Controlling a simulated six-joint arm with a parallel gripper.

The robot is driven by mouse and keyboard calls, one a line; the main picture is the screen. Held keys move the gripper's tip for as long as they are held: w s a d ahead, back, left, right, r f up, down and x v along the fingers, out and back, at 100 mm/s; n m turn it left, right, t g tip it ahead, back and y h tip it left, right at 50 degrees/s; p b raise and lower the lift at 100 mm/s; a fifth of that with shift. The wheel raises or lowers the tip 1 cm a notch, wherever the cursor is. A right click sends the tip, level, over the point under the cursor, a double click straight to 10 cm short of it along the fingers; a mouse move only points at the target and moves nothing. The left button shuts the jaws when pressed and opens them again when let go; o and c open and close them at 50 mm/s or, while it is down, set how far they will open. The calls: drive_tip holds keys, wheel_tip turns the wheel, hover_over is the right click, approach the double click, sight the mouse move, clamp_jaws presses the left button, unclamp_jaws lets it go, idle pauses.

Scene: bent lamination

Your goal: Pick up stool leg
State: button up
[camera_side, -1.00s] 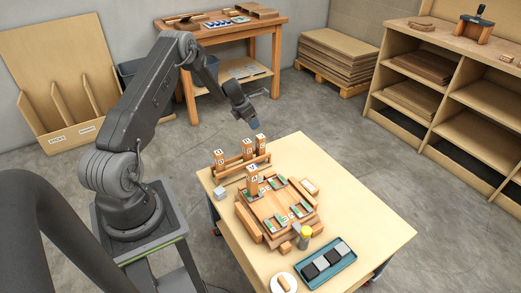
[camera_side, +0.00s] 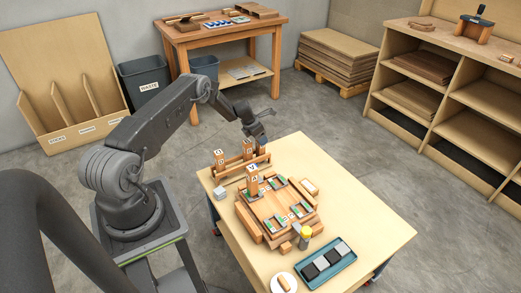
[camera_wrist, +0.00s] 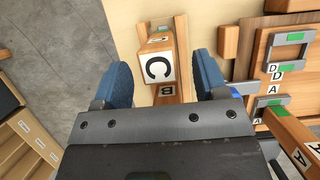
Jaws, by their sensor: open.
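My gripper (camera_side: 259,137) is over the far right end of the leg rack (camera_side: 232,177), its blue fingers open. In the wrist view my gripper (camera_wrist: 160,68) has a wooden stool leg marked C (camera_wrist: 157,69) between its fingers, with gaps on both sides.
Grey brackets with green parts (camera_side: 301,210) sit on the seat. A blue tray (camera_side: 327,264), a yellow-capped bottle (camera_side: 305,238), a white dish (camera_side: 284,283) and a small grey block (camera_side: 221,194) lie around. The table's right side (camera_side: 370,225) is clear.

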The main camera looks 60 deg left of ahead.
sight(261, 149)
drive_tip(key=shift+x, duration=1.25)
drive_tip(key=c, duration=1.1)
